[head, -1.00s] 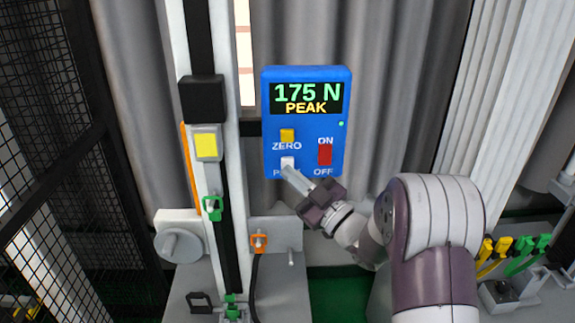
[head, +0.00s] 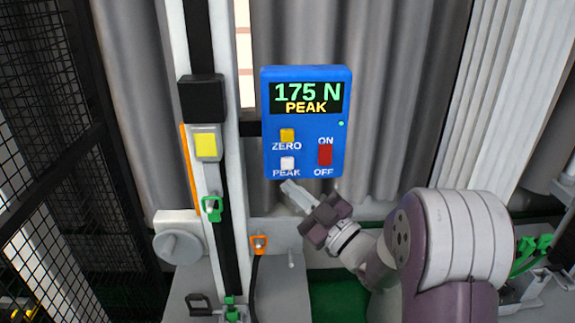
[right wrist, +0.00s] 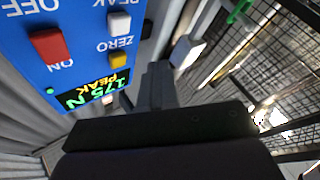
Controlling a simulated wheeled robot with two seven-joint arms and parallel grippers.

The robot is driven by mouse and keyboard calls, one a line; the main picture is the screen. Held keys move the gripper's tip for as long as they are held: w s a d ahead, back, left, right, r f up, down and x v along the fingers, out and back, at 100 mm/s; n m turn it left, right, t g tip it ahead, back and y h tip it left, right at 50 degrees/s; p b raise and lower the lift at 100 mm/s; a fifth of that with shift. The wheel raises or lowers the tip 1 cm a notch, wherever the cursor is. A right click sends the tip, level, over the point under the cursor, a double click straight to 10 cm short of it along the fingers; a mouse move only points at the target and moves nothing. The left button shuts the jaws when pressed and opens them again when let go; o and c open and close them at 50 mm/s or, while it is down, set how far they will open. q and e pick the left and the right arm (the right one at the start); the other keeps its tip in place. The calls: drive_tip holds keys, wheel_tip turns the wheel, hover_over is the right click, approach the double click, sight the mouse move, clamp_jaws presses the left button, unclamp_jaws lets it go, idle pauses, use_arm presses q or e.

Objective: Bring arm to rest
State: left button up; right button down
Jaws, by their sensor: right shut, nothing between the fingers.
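My right gripper (head: 290,187) is shut and empty, just below the blue display box in the head view, apart from its buttons. Its shut fingers also show in the right wrist view (right wrist: 158,88). The blue display box (head: 306,126) reads 175 N PEAK. It has a yellow ZERO button (head: 287,135), a white PEAK button (head: 287,163) and a red ON/OFF switch (head: 325,154). In the right wrist view the box appears upside down, with the white button (right wrist: 120,23) and red switch (right wrist: 50,46). My left gripper is not in view.
The drop tower's rail (head: 240,180) stands left of the box, with a black block (head: 201,98) and a yellow-faced block (head: 206,143) on it. A black mesh fence (head: 45,130) is at the left. Green clips (head: 533,245) sit at the lower right. Grey curtain hangs behind.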

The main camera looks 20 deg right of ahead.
drive_tip(key=s+d+f+m+g+h, duration=0.2)
drive_tip(key=d+f+m+g+h, duration=0.25)
drive_tip(key=f, duration=0.45)
drive_tip(key=s+d+f+m+g+h, duration=0.1)
drive_tip(key=d+f+m+g+h, duration=0.35)
drive_tip(key=f, duration=0.45)
drive_tip(key=s+a+f+m+g, duration=0.1)
drive_tip(key=s+a+f+g, duration=0.2)
drive_tip(key=s+a+g, duration=0.6)
drive_tip(key=s+a, duration=0.3)
drive_tip(key=s, duration=0.2)
